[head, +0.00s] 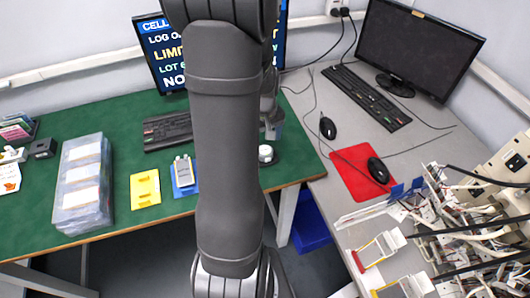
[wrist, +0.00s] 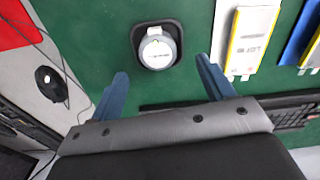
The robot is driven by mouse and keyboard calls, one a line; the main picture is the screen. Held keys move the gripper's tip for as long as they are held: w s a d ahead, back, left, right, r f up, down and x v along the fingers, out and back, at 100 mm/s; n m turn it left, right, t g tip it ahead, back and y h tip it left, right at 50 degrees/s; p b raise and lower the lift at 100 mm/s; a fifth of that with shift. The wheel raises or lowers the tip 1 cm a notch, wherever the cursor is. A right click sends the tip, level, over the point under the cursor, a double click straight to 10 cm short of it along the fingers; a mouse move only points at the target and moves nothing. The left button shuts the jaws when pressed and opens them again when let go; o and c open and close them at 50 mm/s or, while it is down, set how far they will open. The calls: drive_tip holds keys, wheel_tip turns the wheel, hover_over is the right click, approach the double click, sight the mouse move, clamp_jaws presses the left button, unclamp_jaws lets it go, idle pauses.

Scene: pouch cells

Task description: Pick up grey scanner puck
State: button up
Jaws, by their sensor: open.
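The grey scanner puck (wrist: 156,50) is round with a pale top and sits in a black holder (wrist: 174,29) on the green mat. In the head view the puck (head: 265,153) shows just right of my arm, near the mat's right end. My gripper (wrist: 161,75) is open and empty, its two blue fingers apart. In the wrist view the puck lies ahead of the gap between the fingertips, with no visible contact. In the head view my gripper (head: 272,122) is partly hidden behind my arm.
A yellow tray (head: 145,188) and a blue tray with a pale cell (head: 183,172) lie left of my arm. A black keyboard (head: 167,130) lies behind them. A clear case (head: 83,185) stands further left.

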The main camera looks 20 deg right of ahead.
wheel_tip(320, 180, down, 5)
drive_tip(key=shift+d, duration=0.15)
drive_tip(key=c, duration=1.2)
drive_tip(key=shift+r, duration=0.1)
